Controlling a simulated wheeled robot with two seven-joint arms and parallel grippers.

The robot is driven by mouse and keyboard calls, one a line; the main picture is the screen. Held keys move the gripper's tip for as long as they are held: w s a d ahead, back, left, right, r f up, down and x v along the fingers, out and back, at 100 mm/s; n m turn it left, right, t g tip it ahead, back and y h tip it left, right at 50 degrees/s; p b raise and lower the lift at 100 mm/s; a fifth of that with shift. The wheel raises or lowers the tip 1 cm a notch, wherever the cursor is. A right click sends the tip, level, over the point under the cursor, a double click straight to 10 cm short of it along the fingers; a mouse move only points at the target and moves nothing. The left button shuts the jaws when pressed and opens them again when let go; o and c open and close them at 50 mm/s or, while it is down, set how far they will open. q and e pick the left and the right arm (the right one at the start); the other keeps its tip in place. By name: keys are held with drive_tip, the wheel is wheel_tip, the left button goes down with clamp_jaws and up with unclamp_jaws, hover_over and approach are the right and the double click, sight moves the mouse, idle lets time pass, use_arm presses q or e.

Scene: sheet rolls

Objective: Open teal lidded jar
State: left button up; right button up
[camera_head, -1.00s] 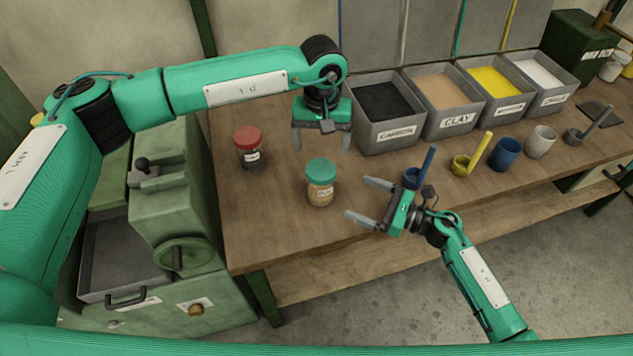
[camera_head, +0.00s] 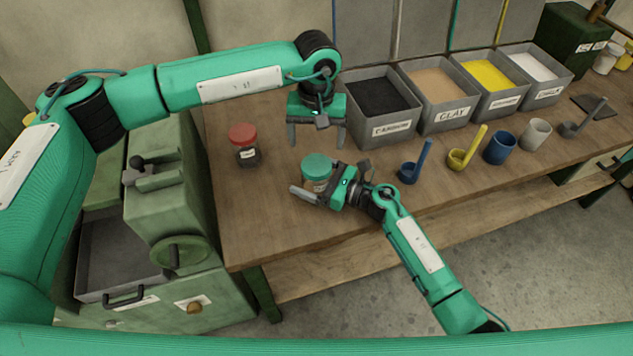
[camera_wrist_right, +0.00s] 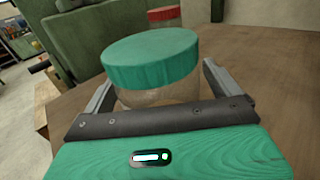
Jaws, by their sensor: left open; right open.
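The teal-lidded jar (camera_head: 316,169) stands upright on the wooden table, its lid on. My right gripper (camera_head: 312,190) is open, low at the jar, with its fingers on either side of the jar's body. In the right wrist view the teal lid (camera_wrist_right: 151,58) rises above the gripper, and the open fingers (camera_wrist_right: 158,92) flank the clear body below it. Whether the fingers touch the glass cannot be told. My left gripper (camera_head: 317,137) is open and empty, pointing down above the table, just behind the jar in the head view.
A red-lidded jar (camera_head: 244,145) stands to the left. Grey bins (camera_head: 392,129) line the back right. A blue scoop (camera_head: 409,173), a yellow scoop (camera_head: 460,158) and a blue cup (camera_head: 501,148) stand on the right. The table (camera_head: 270,215) is clear in front-left.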

sight(317, 164)
drive_tip(key=shift+c, duration=0.4)
drive_tip(key=c, duration=1.8)
use_arm(q)
drive_tip(key=shift+d+n, duration=0.1)
drive_tip(key=shift+n, duration=0.7)
use_arm(e)
drive_tip(key=shift+c, duration=0.5)
use_arm(q)
drive_tip(key=n, duration=0.2)
drive_tip(key=shift+n, duration=0.3)
drive_tip(key=shift+f, duration=0.2)
wheel_tip(317, 164, down, 8)
drive_tip(key=shift+r, duration=0.2)
